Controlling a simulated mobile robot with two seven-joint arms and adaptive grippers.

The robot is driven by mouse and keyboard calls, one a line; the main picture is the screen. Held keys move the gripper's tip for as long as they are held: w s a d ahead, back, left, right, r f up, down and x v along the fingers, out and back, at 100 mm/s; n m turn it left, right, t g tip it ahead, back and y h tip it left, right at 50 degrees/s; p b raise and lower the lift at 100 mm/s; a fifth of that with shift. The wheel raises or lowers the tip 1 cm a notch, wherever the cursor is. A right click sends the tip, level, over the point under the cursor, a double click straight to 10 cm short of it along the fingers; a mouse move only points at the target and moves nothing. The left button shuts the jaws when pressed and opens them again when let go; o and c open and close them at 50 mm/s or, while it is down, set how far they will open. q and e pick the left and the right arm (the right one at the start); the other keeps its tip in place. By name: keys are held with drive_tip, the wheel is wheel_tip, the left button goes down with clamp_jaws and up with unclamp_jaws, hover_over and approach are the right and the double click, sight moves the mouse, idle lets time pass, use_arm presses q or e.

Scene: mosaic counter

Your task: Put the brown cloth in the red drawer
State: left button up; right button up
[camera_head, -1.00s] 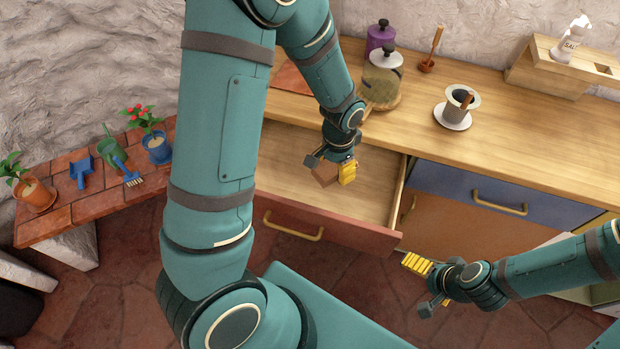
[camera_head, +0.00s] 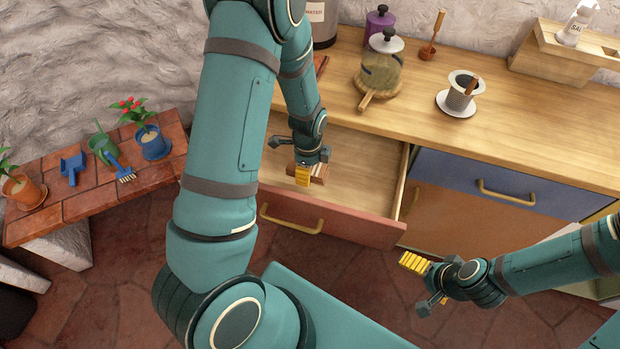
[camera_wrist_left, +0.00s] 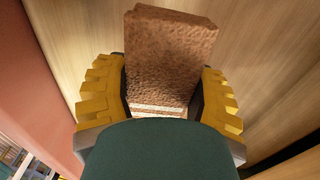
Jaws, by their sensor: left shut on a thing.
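The red drawer (camera_head: 348,226) is pulled open, and its pale wooden inside shows. My left gripper (camera_head: 303,176) points down over the drawer's opening. It is shut on the folded brown cloth (camera_head: 320,173). In the left wrist view the brown cloth (camera_wrist_left: 168,60) sits between the yellow finger pads, with the drawer's wooden floor behind it. I cannot tell whether the cloth touches the floor. My right gripper (camera_head: 421,284) is out in front of the cabinet, away from the drawer; I cannot tell how wide its fingers are.
A blue drawer (camera_head: 470,180) beside the red one is closed. On the counter (camera_head: 540,130) stand a lidded pot (camera_head: 381,75), a purple canister (camera_head: 379,24) and a cup on a saucer (camera_head: 457,104). A brick shelf (camera_head: 95,203) with plants is at left.

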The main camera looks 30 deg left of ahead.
use_arm(q)
wheel_tip(320, 180, down, 6)
drive_tip(key=shift+f+b, duration=0.1)
drive_tip(key=shift+b, duration=0.6)
drive_tip(key=shift+f, duration=0.1)
drive_tip(key=o, duration=1.2)
drive_tip(key=shift+c, duration=0.2)
wheel_tip(320, 180, up, 12)
drive_tip(key=p, duration=0.3)
drive_tip(key=shift+r, duration=0.2)
drive_tip(key=shift+r, duration=0.1)
